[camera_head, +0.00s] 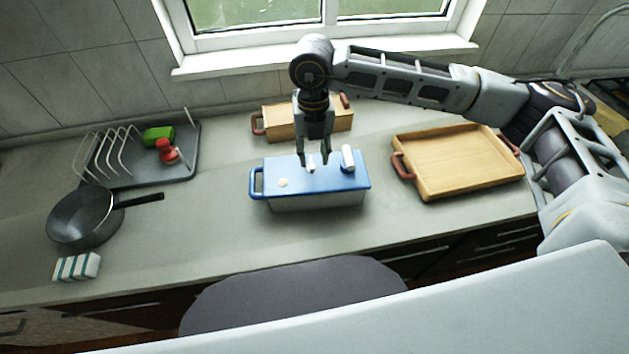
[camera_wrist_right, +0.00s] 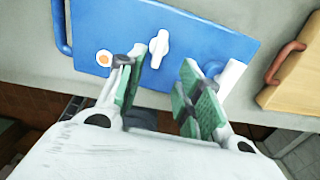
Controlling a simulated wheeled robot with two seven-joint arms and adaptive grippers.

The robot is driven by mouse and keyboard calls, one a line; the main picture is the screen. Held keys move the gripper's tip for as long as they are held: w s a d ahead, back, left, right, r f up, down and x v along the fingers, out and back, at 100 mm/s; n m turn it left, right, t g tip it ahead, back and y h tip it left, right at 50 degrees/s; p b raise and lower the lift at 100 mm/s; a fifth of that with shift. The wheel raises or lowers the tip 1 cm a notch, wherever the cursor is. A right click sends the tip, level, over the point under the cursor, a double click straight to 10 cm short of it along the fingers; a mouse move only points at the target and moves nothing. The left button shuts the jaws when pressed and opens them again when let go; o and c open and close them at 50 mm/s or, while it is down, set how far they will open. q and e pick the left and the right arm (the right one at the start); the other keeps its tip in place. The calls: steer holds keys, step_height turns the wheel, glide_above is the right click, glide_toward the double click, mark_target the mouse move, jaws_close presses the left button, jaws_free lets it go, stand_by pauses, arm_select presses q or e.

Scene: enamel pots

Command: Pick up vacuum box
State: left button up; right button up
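The vacuum box (camera_head: 318,199) has a blue lid, a pale body and a blue side handle. It stands on the counter in the middle of the head view. Its blue lid (camera_wrist_right: 200,40) fills the top of the right wrist view. A white knob (camera_wrist_right: 159,48) sits on the lid, with a round button (camera_wrist_right: 104,58) beside it. My right gripper (camera_head: 314,162) points down over the lid near the knob. Its green-padded fingers (camera_wrist_right: 158,88) are apart with nothing between them; the knob shows just beyond their tips. My left gripper is not in view.
A wooden tray (camera_head: 455,181) lies right of the box, and a wooden box (camera_head: 279,124) stands behind it. A black pan (camera_head: 84,217), a dish rack (camera_head: 186,172) and a striped sponge (camera_head: 77,267) are at left. Clear counter lies between pan and box.

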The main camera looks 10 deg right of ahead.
mark_target(311, 165)
steer(key=shift+w+a+f+p, duration=0.1)
steer(key=shift+f+p, duration=0.1)
steer(key=shift+f, duration=0.5)
steer(key=shift+s+a+f+p, duration=0.1)
steer(key=shift+f+p, duration=0.15)
steer(key=shift+f, duration=0.5)
steer(key=shift+w+a+f+p, duration=0.1)
steer(key=shift+f+p, duration=0.1)
steer(key=shift+f, duration=0.95)
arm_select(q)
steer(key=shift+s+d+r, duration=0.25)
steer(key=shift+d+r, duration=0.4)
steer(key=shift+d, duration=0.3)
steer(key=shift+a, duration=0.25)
arm_select(e)
steer(key=shift+c, duration=0.8)
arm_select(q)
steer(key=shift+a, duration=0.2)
arm_select(e)
jaws_close()
steer(key=shift+r, duration=0.1)
